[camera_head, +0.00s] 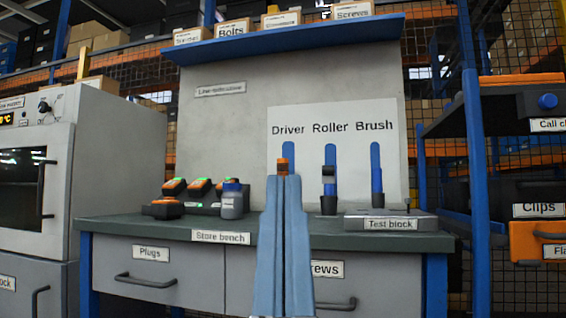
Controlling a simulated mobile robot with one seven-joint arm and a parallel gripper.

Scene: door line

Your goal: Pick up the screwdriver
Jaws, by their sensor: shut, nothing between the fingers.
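A white board (340,112) on the bench's back panel reads Driver, Roller and Brush. Below the Driver label is an upright blue strip (289,150). An orange piece (282,166) shows in front of that strip, just above my fingertips. It may be part of the screwdriver; anything below it is hidden behind my gripper. My gripper (283,178) points up and away in the middle of the view, its two long blue-grey fingers shut together with nothing held. I cannot tell how far the fingertips are from the orange piece.
Blue strips and dark cups stand under Roller (328,204) and Brush (377,203). A grey test block (390,222) is at right on the store bench (130,226). A bottle (232,203) and several orange-black items (163,208) are left. A blue shelf (290,42) overhangs.

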